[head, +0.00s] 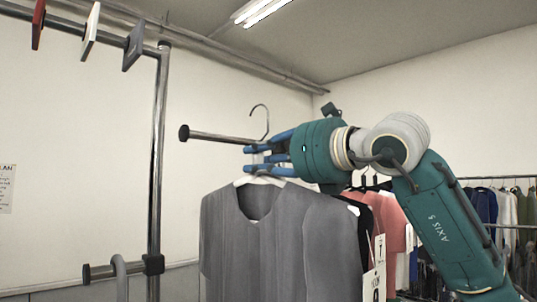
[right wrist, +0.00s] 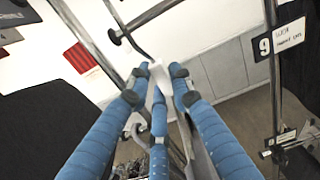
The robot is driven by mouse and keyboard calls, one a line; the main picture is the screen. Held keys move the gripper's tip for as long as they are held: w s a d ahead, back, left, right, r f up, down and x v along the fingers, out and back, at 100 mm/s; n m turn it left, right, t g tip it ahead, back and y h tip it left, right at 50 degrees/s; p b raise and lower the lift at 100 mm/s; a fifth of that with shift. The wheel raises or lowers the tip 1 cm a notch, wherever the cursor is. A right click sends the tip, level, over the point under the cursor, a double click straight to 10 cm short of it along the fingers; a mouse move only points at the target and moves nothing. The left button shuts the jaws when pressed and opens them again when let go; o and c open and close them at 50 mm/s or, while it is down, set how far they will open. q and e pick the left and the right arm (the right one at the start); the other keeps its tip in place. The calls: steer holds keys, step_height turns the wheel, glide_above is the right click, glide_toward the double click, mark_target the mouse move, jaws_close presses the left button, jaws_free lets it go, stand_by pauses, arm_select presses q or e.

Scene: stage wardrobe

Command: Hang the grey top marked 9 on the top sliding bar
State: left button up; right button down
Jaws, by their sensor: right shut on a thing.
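The grey top (head: 255,245) hangs on a white hanger (head: 262,180) below my right gripper (head: 256,160). My right gripper's blue fingers are shut on the hanger's neck; the white neck also shows between the fingers in the right wrist view (right wrist: 155,76). The metal hook (head: 262,108) rises above the fingers. A chrome bar with a dark end cap (head: 215,136) runs level close to the hook in the head view; I cannot tell whether the hook touches it. A 9 shows on a card (right wrist: 265,46) in the right wrist view. My left gripper is not in view.
A chrome post (head: 157,150) stands left of the top, with a top rail carrying red, white and grey tags (head: 133,46). A lower bar with a dark cap (head: 105,270) meets the post. A rail of clothes (head: 490,205) stands behind at right.

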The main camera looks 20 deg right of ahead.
steer(key=shift+p+x, duration=0.8)
steer(key=shift+x, duration=1.15)
steer(key=shift+p+x, duration=1.25)
steer(key=shift+x, duration=1)
steer(key=shift+w, duration=0.25)
steer(key=shift+s+r, duration=0.15)
steer(key=shift+r, duration=0.05)
steer(key=shift+p+x, duration=1.4)
steer(key=shift+x, duration=2.1)
steer(key=shift+w, duration=0.2)
steer(key=shift+a, duration=0.1)
